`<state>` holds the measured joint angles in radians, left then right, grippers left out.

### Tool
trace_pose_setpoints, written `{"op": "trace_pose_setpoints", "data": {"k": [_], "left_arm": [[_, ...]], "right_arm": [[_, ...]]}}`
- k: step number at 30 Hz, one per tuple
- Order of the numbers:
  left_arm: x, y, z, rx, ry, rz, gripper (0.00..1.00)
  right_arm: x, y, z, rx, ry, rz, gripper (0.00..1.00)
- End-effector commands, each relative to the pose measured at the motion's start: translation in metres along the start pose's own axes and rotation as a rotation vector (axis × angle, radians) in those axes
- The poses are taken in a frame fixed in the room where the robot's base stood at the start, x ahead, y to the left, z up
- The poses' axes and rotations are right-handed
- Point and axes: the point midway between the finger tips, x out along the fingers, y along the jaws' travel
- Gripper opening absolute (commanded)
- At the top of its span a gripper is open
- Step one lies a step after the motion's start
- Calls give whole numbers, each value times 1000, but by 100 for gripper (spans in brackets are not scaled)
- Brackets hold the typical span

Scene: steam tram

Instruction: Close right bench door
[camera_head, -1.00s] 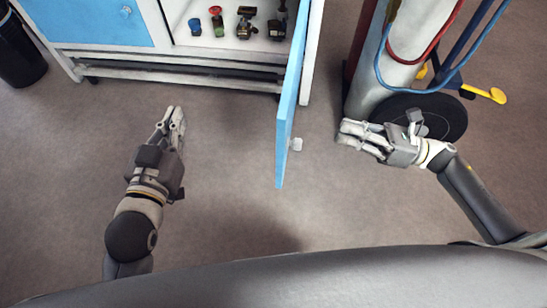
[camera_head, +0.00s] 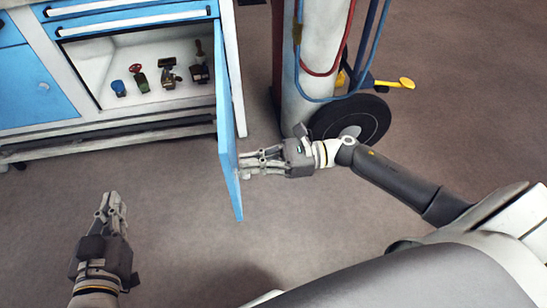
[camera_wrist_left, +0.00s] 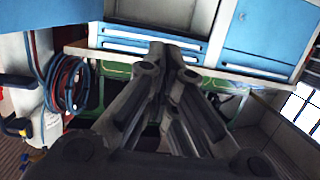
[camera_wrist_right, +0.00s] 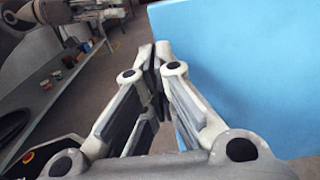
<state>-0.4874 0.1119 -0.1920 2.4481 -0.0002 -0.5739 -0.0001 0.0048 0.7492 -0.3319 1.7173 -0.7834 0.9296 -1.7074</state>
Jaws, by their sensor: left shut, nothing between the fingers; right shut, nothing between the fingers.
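The right bench door (camera_head: 228,140) is a blue panel standing open, swung out toward me from the right side of the bench cabinet. It also fills the right of the right wrist view (camera_wrist_right: 250,70). My right gripper (camera_head: 246,165) is shut and empty, its fingertips at the door's right-hand face near the free edge; I cannot tell if they touch. The door's knob is not clearly visible behind the fingers. My left gripper (camera_head: 113,197) is shut and empty over the floor, left of the door and apart from it.
The open compartment (camera_head: 100,75) holds several small valve-like parts (camera_head: 168,75). A closed blue door (camera_head: 40,85) is at its left. Right of the bench stand a grey cylinder (camera_head: 312,60) with red and blue hoses and a black wheel (camera_head: 365,115). Floor in front is clear.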

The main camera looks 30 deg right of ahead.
Motion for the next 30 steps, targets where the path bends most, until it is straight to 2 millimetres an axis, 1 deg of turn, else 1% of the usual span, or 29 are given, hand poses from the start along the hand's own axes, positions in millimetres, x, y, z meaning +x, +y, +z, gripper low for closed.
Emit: {"op": "trace_pose_setpoints", "data": {"k": [1,3,6,18,22,26,29,30], "left_arm": [[0,0,-1,0,7,0,0],[0,0,-2,0,12,0,0],[0,0,-4,0,22,0,0],[0,1,-5,-1,25,2,0],[0,1,-3,-1,8,2,0],[-2,-1,12,0,-72,-1,0],[-7,-3,26,0,-152,-7,0],[-9,-4,34,0,-190,-9,0]], "right_arm": [[7,0,0,-1,-2,2,0],[13,0,0,1,-2,0,0],[18,0,0,1,-1,1,0],[19,0,0,2,-1,-1,0],[26,1,1,2,-2,-11,0],[42,2,2,2,-4,-35,0],[63,2,4,3,-6,-69,0],[73,2,4,2,-7,-86,0]]}}
